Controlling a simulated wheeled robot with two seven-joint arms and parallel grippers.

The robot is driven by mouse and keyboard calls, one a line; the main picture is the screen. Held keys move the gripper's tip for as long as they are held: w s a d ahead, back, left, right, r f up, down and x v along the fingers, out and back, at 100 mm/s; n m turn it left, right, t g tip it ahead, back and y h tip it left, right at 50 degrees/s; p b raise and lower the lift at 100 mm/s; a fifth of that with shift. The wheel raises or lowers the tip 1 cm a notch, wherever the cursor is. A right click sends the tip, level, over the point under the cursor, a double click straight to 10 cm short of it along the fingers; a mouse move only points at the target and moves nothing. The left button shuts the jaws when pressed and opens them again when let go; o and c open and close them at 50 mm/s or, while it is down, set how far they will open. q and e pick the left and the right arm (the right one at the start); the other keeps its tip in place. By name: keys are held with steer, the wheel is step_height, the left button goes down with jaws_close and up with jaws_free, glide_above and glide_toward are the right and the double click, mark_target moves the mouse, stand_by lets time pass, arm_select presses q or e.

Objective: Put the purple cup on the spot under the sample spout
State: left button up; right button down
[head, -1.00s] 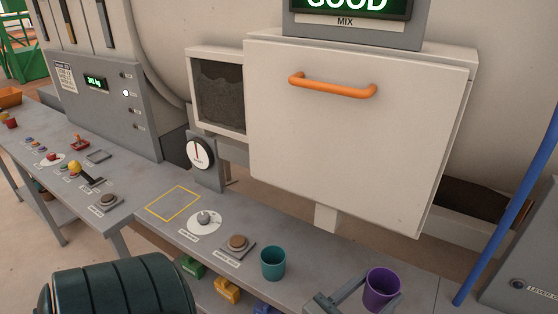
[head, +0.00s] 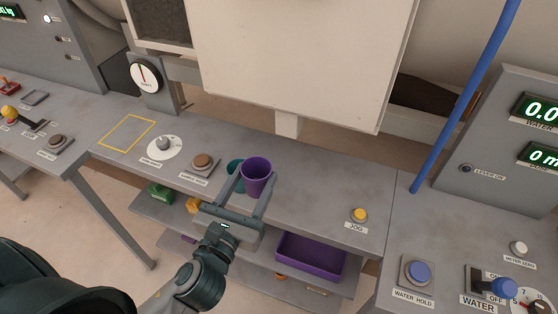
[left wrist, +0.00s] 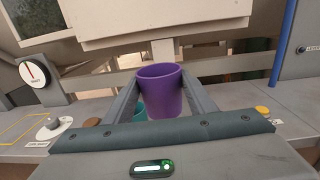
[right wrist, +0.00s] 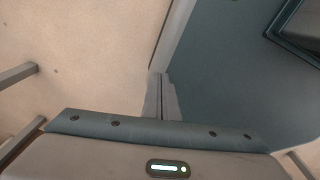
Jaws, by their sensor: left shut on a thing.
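The purple cup (head: 257,178) is upright between the fingers of my left gripper (head: 255,186), which is shut on it. It appears held above the bench and hides part of the teal cup (head: 234,176) behind it. The left wrist view shows the purple cup (left wrist: 162,92) with a finger on each side. A short pale block, perhaps the sample spout (head: 288,123), hangs under the big white box, behind and above the cup. A yellow square outline (head: 127,134) lies empty on the bench at left. My right gripper (right wrist: 160,97) has its fingers together, empty.
A white dial plate (head: 165,148) and a brown button (head: 203,162) sit left of the cups. A yellow jog button (head: 359,214) is at right, with clear bench between. A blue pole (head: 466,100) stands farther right. A purple tray (head: 311,256) is on the shelf below.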

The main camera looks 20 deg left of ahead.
steer(key=shift+s, duration=0.15)
